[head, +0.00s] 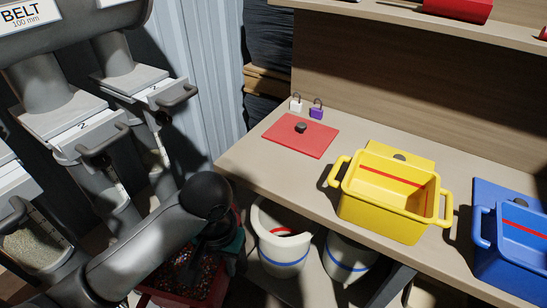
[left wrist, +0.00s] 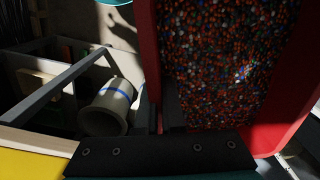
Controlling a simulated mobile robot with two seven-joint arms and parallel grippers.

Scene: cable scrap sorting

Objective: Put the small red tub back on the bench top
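A red tub (head: 218,291) full of mixed coloured granules is low in the head view, below and partly behind my left forearm. In the left wrist view its red wall (left wrist: 291,120) and granules fill the right half, very close to the camera. My left gripper (head: 218,242) is at the tub's upper end, pointing down. Its dark body (left wrist: 160,153) crosses the bottom of the wrist view. The bench top (head: 247,155) is at the right. My right gripper is not in view.
On the bench are a red mat (head: 287,140) with a dark lump, a white padlock (head: 295,105), a purple padlock (head: 316,112), a yellow tub (head: 385,215) and a blue tub (head: 515,262). White buckets (head: 283,262) stand beneath. Hoppers (head: 90,135) stand at the left.

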